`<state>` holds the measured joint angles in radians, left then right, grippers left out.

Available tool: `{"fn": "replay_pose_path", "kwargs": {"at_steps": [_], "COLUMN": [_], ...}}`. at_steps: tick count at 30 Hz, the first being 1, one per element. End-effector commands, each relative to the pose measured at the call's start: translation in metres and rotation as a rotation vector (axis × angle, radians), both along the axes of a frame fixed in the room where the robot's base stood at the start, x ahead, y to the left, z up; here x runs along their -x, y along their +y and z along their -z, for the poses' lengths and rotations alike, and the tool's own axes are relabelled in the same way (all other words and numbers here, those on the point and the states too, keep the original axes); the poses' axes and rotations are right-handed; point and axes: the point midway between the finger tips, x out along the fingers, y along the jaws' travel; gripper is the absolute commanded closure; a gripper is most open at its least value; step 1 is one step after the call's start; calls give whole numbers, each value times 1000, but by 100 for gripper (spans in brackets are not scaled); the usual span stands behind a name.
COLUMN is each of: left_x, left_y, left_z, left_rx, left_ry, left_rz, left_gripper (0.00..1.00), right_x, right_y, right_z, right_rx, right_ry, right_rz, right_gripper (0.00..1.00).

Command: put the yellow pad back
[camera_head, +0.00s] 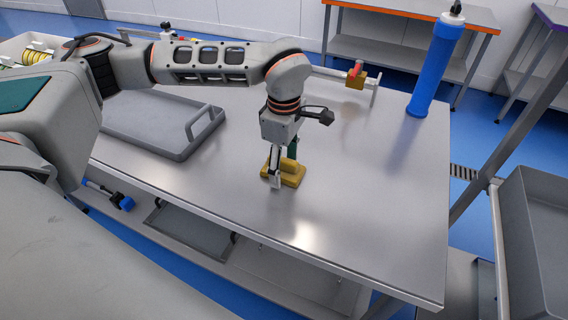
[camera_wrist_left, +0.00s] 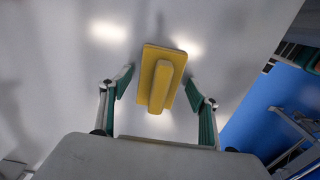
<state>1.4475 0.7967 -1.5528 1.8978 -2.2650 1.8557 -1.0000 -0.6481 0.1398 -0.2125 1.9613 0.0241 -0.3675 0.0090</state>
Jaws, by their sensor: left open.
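The yellow pad (camera_head: 296,173) lies on the steel table, a flat plate with a raised grip bar along its middle. In the left wrist view the pad (camera_wrist_left: 150,62) sits ahead of and partly between the fingertips. My left gripper (camera_head: 282,172) points down over the pad, its fingers hiding part of it. In the wrist view the left gripper (camera_wrist_left: 158,84) is open, with a finger on each side of the pad and gaps visible. Whether the fingertips touch the table cannot be told. My right gripper is not in view.
A grey tray (camera_head: 120,133) with a handle lies on the table's left. A blue cylinder (camera_head: 434,68) stands at the back right corner. A red and yellow block (camera_head: 355,77) is at the back edge. A grey bin (camera_head: 535,225) stands off the right side. The table's front right is clear.

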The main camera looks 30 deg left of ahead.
Motion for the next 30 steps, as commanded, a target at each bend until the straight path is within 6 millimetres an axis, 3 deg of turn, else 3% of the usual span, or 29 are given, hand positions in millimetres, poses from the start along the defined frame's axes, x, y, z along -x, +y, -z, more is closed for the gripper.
{"fn": "replay_pose_path", "kwargs": {"at_steps": [5,18,24,30], "left_x": [-1,-1,-1,0], "left_y": [0,0,0,0], "left_z": [-20,-104,-120,-122], "left_rx": [1,0,0,0], "left_ry": [-5,-5,-1,-1], "left_rz": [1,0,-1,0], "left_gripper": [39,39,39,39], "right_x": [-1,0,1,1], "right_y": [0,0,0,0], "right_z": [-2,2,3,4], "right_rx": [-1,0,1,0], "right_ry": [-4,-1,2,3], "right_rz": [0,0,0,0], "right_gripper": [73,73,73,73]}}
